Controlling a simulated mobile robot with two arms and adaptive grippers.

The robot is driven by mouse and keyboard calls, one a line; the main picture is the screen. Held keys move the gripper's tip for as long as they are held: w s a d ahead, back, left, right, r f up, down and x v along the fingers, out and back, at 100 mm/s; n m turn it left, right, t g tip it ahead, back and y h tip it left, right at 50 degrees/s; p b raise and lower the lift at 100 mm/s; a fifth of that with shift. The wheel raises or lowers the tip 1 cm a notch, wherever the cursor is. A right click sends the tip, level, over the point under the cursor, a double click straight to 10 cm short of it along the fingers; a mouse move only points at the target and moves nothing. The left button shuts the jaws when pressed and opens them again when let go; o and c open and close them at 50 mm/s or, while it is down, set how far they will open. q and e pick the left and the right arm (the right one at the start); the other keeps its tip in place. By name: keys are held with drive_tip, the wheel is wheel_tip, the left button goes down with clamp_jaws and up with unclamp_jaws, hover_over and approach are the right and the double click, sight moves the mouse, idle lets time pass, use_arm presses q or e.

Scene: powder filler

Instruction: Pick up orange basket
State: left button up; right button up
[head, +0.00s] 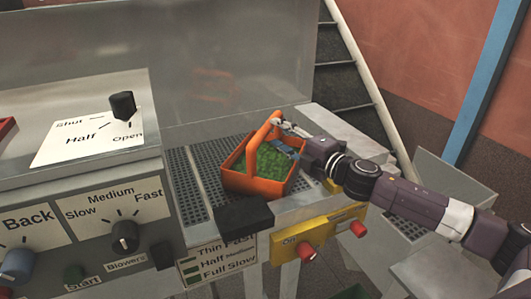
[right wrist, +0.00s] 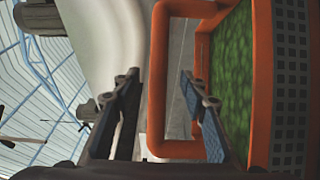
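The orange basket (head: 262,187) stands upright on the perforated tray of the machine in the head view, with green contents (head: 272,163) inside. Its arched handle (head: 262,132) stands up. My right gripper (head: 284,138) reaches in from the right, just beside the top of the handle. In the right wrist view, its two fingers (right wrist: 158,78) are apart, and one bar of the handle (right wrist: 159,65) shows in the gap between them. I cannot tell whether either finger touches it. My left gripper is not in view.
The perforated tray (head: 190,187) has free room left of the basket. A black block (head: 244,217) sits at its front edge. A clear panel (head: 235,70) stands behind. Knobs and a yellow switch plate (head: 318,233) line the front. Stairs (head: 340,85) rise behind.

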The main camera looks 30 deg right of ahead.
sight(270, 130)
drive_tip(key=shift+w+a+r+p, duration=0.35)
drive_tip(key=shift+w+r+p, duration=0.15)
drive_tip(key=shift+w+p, duration=0.3)
drive_tip(key=p+x, duration=0.1)
drive_tip(key=x, duration=0.2)
drive_tip(key=shift+a+f+p, duration=0.1)
drive_tip(key=shift+f+p, duration=0.2)
drive_tip(key=shift+p, duration=0.05)
drive_tip(key=shift+w+f, duration=0.1)
drive_tip(key=shift+c, duration=0.5)
clamp_jaws()
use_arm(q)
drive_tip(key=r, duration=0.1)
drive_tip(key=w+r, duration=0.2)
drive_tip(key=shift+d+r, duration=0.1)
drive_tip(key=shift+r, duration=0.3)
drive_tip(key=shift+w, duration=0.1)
